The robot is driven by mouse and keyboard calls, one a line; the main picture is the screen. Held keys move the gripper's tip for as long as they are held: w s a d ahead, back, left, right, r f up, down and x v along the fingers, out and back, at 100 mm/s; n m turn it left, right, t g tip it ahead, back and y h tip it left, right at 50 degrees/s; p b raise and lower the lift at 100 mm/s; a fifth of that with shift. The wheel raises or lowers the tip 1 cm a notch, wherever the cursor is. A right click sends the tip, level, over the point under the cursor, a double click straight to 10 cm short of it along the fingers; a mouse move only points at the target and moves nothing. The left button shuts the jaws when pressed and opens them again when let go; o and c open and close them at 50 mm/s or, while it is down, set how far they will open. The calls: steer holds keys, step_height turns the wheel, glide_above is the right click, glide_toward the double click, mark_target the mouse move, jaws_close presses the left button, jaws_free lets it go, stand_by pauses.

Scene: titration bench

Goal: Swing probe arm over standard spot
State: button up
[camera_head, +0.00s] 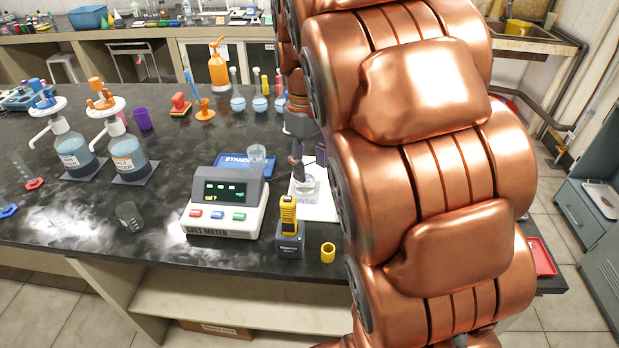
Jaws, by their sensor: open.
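The salt meter (226,203), a grey and white box with a lit display, stands near the bench's front edge. Behind it lies the blue standard mat (232,160), with a clear beaker (257,158) on its right part. Right of the meter is the white rinse mat (322,210) with another beaker (304,187) on it. My gripper (297,150) points down above the rinse beaker, partly hidden by my copper arm; it is open. A slim dark part shows below it at the beaker; I cannot tell whether it is the probe arm. The probe arm is not clearly visible.
A yellow handheld device (288,214) stands in a dark dock in front of the rinse mat, with a yellow ring (328,252) beside it.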

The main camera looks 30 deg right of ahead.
steer(key=shift+s+a+f+m, duration=0.15)
steer(key=shift+s+a+f, duration=0.15)
steer(key=shift+s+a, duration=0.25)
steer(key=shift+s+a+f+m, duration=0.15)
steer(key=shift+s+a+f, duration=0.15)
steer(key=shift+s, duration=0.4)
steer(key=s+a+f+m, duration=0.1)
steer(key=s+a+f, duration=0.3)
steer(key=s, duration=0.5)
steer(key=s+a+f+m+g, duration=0.1)
steer(key=s+a+f, duration=0.3)
steer(key=s, duration=0.5)
steer(key=shift+s+a, duration=0.3)
steer(key=shift+s, duration=0.1)
steer(key=shift+f, duration=0.1)
steer(key=shift+c, duration=0.9)
steer(key=shift+a, duration=0.15)
